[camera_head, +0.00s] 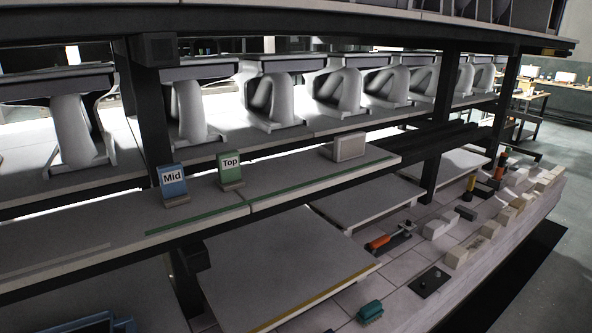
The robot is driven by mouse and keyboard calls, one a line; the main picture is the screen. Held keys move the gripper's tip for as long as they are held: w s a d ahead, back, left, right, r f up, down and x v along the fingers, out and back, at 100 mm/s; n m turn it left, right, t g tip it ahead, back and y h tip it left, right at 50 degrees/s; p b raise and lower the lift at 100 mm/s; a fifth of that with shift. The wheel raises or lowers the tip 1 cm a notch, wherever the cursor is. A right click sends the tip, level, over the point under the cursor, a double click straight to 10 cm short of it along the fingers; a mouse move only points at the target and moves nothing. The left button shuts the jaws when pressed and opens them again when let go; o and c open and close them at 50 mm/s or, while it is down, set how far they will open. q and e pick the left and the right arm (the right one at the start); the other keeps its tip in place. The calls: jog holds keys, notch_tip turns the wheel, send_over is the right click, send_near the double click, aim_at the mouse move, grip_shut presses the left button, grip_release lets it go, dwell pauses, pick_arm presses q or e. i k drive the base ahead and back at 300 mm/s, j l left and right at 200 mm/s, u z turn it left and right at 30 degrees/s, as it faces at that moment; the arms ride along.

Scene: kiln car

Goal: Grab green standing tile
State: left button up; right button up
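A green standing tile (231,169) marked "Top" stands upright in a small base on the grey middle shelf. A blue standing tile (173,181) marked "Mid" stands to its left, with a gap between them. Neither of my grippers is in view, and nothing touches the green tile.
A beige block (349,147) sits right of the tiles on the shelf (300,178). A dark post (150,110) rises behind the blue tile. White ceramic pieces line the deck behind. Below are a teal block (369,312) and several pale bricks. The shelf's front is mostly clear.

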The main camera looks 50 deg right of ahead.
aim_at(229, 179)
jog(key=k+l+z, duration=0.15)
jog(key=z, duration=0.95)
